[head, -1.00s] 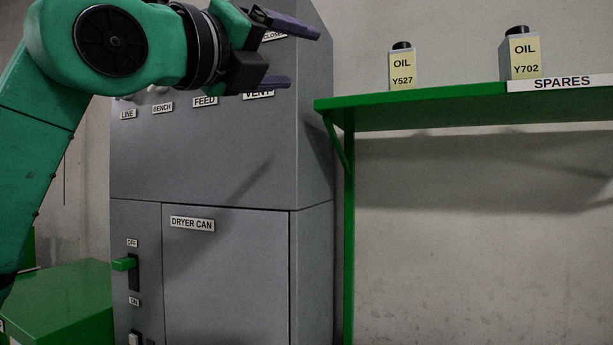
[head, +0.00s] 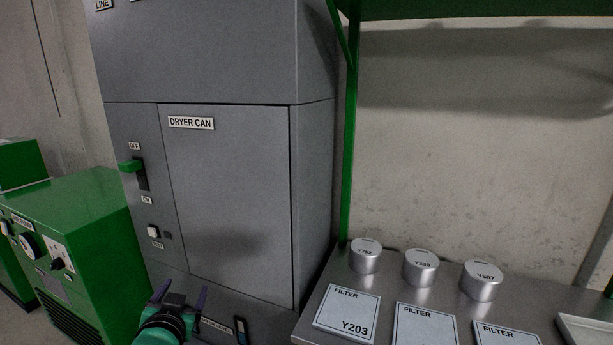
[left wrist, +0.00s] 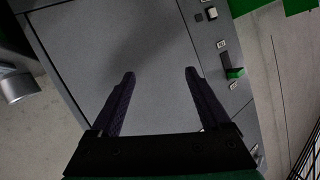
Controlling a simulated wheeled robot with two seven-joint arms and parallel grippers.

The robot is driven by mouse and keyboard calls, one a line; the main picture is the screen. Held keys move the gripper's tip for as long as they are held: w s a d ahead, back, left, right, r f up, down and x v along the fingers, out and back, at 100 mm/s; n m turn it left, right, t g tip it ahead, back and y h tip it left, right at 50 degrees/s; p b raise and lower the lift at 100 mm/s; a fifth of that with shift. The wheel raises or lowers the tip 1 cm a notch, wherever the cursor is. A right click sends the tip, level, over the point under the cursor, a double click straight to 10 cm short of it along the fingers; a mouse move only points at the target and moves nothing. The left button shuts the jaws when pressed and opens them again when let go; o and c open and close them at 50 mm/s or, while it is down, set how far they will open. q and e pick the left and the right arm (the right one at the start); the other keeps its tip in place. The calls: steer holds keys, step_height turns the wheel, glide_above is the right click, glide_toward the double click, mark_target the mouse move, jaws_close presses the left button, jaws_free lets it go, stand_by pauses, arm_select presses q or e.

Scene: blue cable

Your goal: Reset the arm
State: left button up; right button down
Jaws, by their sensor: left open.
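My left gripper (head: 180,296) is low in the head view, in front of the lower part of the grey cabinet. Its two dark purple fingers are apart with nothing between them. In the left wrist view the open fingers (left wrist: 160,95) point at the cabinet's grey door. The grey cabinet (head: 230,200) has a shut door labelled DRYER CAN. A green-handled switch (head: 131,165) between OFF and ON labels sits left of the door, with its handle near the OFF end; it also shows in the left wrist view (left wrist: 235,73). My right gripper is in neither view.
A steel bench (head: 330,290) at the right holds several round metal cans and FILTER cards. A green shelf (head: 480,10) is above it. A green machine with dials (head: 80,230) stands at the left.

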arm_select(q)
steer(key=s+d+f+g+h, duration=0.3)
steer(key=s+f+g, duration=0.8)
steer(key=s+f, duration=1.15)
step_height(320, 180, down, 20)
steer(key=s+g, duration=0.1)
steer(key=s, duration=0.1)
steer(key=s+a+f, duration=0.2)
steer(key=s+f, duration=0.5)
steer(key=s, duration=0.1)
steer(key=s+a+f+m+g+p, duration=0.1)
steer(key=s+f, duration=0.7)
steer(key=s, duration=0.1)
steer(key=shift+a+p, duration=0.3)
steer(key=shift+a, duration=0.1)
